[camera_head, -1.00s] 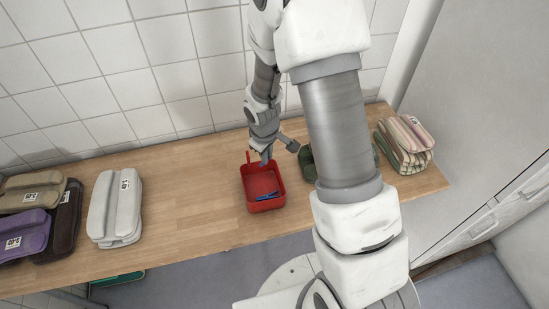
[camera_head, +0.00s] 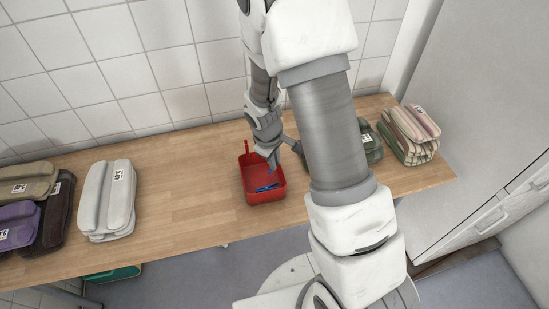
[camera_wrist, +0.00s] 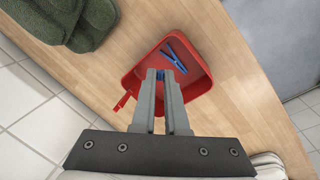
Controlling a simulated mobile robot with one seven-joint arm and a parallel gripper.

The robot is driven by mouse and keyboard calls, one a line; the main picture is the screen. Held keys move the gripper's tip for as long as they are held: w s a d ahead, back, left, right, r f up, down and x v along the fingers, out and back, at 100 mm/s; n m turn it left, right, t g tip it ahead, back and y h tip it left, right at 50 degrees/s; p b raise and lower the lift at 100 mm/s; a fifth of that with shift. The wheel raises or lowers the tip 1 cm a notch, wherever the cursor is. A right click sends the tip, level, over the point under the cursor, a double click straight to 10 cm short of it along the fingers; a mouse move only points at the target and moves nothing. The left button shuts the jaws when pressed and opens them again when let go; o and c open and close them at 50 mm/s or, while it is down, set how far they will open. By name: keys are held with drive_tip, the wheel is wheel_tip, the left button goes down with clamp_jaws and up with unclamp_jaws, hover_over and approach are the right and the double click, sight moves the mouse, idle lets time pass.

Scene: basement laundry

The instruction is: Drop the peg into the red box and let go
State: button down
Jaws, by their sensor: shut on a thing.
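The red box (camera_head: 279,194) stands on the wooden table, open side up, and it also shows in the wrist view (camera_wrist: 201,90). My gripper (camera_head: 271,164) is over the box, fingers pointing down into it. In the wrist view my gripper (camera_wrist: 163,76) is shut on a blue peg (camera_wrist: 160,75), of which only a small part shows between the fingertips. Another blue peg (camera_wrist: 174,58) lies on the box floor and shows in the head view (camera_head: 266,188).
Folded grey-white cloth (camera_head: 108,201) lies left of the box, with brown and purple cloths (camera_head: 18,226) farther left. Green cloth (camera_head: 371,141) and a striped stack (camera_head: 408,135) lie to the right. The tiled wall (camera_head: 130,75) runs behind the table.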

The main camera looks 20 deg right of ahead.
drive_tip(key=c, duration=0.9)
unclamp_jaws()
drive_tip(key=shift+o, duration=0.2)
drive_tip(key=shift+r, duration=0.1)
drive_tip(key=p+v, duration=0.1)
drive_tip(key=v, duration=1.6)
drive_tip(key=shift+r, duration=0.15)
